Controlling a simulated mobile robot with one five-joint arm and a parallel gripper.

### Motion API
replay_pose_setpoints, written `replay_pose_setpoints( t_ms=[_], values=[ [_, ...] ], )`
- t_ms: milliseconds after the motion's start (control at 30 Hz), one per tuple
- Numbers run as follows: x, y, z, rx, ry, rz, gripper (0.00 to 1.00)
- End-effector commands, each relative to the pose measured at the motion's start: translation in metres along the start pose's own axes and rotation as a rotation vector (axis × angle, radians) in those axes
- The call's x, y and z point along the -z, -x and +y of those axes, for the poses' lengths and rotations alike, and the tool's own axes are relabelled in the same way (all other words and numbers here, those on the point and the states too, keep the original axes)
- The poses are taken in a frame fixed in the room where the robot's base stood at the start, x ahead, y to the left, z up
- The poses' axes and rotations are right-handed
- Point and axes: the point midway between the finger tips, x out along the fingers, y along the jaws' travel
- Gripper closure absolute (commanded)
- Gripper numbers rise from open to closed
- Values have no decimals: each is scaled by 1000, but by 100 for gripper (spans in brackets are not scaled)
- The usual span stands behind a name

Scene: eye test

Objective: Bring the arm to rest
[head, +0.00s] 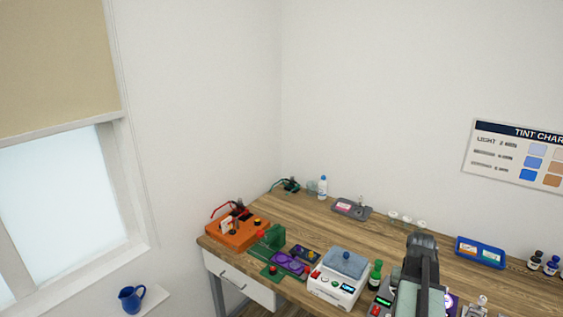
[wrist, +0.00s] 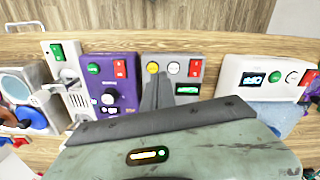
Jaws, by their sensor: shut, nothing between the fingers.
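My gripper (wrist: 158,82) shows in the wrist view as two narrow dark grey fingers close together, with nothing between them. The fingers point toward a grey control box (wrist: 186,68) with yellow, white and red buttons and a small lit display; I cannot tell whether they touch it. In the head view my arm rises in front of the bench at the lower right, and its fingertips cannot be made out there.
On the wooden bench (head: 310,215), a white device (head: 325,291) with a blue-grey pad, a green bottle (head: 375,273) and an orange unit (head: 236,232) stand left of my arm. A blue tray (head: 480,252) stands right. A purple box (wrist: 112,84) shows in the wrist view. Bare wood lies behind.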

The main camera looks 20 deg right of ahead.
Motion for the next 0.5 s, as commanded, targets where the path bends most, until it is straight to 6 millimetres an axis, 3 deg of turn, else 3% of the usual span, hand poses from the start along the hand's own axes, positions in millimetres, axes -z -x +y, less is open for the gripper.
replay_pose_setpoints(
  t_ms=[33, 100, 167, 300, 400, 500],
  values=[
    [-3, -13, -50, 0, 86, 0, 100],
    [-12, -21, -111, 0, 193, 0, 100],
    [-26, -28, -162, 0, 283, 0, 100],
    [-76, -44, -272, 0, 488, -1, 100],
    [-120, -52, -333, -1, 615, -1, 100],
    [-158, -58, -372, -1, 703, -1, 100]
  ],
)
